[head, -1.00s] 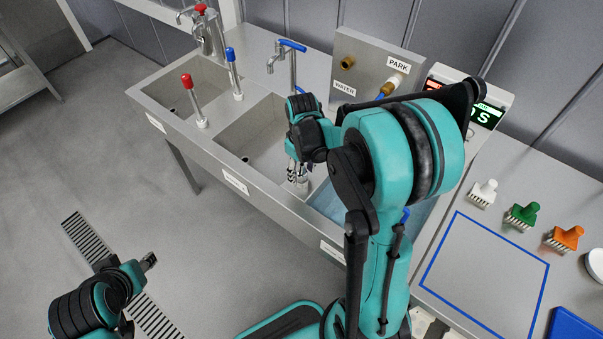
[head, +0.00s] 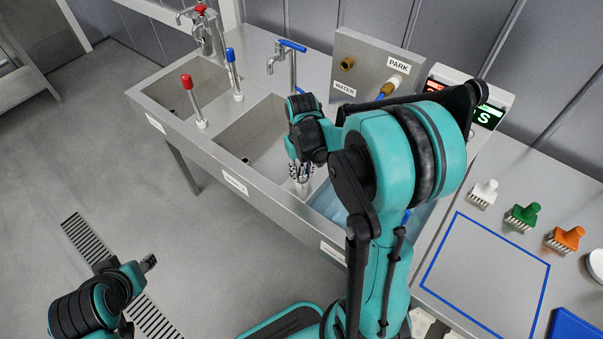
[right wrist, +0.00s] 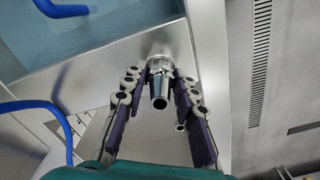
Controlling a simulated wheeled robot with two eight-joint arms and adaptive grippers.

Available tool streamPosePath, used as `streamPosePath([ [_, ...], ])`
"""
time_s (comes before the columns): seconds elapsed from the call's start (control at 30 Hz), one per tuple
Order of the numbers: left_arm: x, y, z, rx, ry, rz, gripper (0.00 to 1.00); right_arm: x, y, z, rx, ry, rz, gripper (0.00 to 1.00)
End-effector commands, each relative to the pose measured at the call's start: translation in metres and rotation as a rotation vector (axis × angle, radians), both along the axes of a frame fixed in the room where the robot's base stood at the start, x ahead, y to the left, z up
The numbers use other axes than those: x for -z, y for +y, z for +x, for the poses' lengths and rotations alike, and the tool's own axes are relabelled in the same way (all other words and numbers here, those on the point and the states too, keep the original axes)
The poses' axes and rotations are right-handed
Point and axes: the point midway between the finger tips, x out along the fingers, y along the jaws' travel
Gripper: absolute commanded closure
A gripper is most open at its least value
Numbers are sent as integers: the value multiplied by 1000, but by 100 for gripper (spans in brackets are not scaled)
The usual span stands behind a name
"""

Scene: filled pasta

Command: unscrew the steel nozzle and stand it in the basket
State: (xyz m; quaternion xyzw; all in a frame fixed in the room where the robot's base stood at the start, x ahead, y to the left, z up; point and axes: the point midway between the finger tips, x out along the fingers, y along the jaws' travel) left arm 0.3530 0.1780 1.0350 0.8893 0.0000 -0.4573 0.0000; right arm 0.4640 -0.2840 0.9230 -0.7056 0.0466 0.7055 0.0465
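The steel nozzle (right wrist: 160,86) shows in the right wrist view as a tapered metal piece with a dark round opening. It sits between the purple-padded fingers of my right gripper (right wrist: 163,78), which close in against both its sides. In the head view my right gripper (head: 300,172) points down over the front edge of the middle sink basin, and the nozzle is small there at the fingertips. Whether its thread is loose cannot be seen. My left gripper (head: 148,262) is at lower left over the floor, too small to read. I cannot make out a basket.
The sink unit has a left basin (head: 165,90) and a middle basin (head: 235,130). Red (head: 187,82) and blue (head: 231,56) levers stand beside them. A panel marked PARK and WATER (head: 365,60) stands behind. Several brushes (head: 523,215) line the right counter near a blue-outlined square (head: 480,280).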

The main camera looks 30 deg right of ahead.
Motion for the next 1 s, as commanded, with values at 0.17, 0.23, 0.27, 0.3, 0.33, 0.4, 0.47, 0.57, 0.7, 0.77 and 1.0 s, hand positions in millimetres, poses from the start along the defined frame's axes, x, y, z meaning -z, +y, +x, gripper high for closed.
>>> streamPosePath([
  [0.17, 0, 0, 0, 0, 0, 0, 60, 0, 0, 0, -56, 0, 0, 100],
  [0.23, 1, 0, 0, 0, 0, 0, 60, 0, 0, 0, -153, 0, 0, 100],
  [0.27, 1, 0, 0, 0, 0, 0, 60, 0, 0, 0, -204, 0, 0, 100],
  [0.3, 2, 0, 0, 0, 0, 0, 60, 0, 0, 0, -275, 0, 0, 100],
  [0.33, 2, 0, 0, 0, 0, 0, 60, 0, 0, 0, -326, 0, 0, 100],
  [0.4, 3, 0, 0, 0, 0, 0, 60, 0, 0, 0, -447, 0, 0, 100],
  [0.47, 3, 0, 0, 0, 0, 0, 60, 0, 0, 0, -550, 0, 0, 100],
  [0.57, 4, 0, 0, 0, 0, 0, 60, 0, 0, 0, -722, 0, 0, 100],
  [0.7, 4, 0, 0, 0, 0, 0, 60, 0, 0, 0, -920, 0, 0, 100],
  [0.77, 4, 0, 0, 0, 0, 0, 60, -1, 0, 0, -969, 0, 0, 100],
  [1.0, 4, 0, 0, 0, 0, 0, 60, -1, 0, 0, -1004, 0, 0, 100],
])
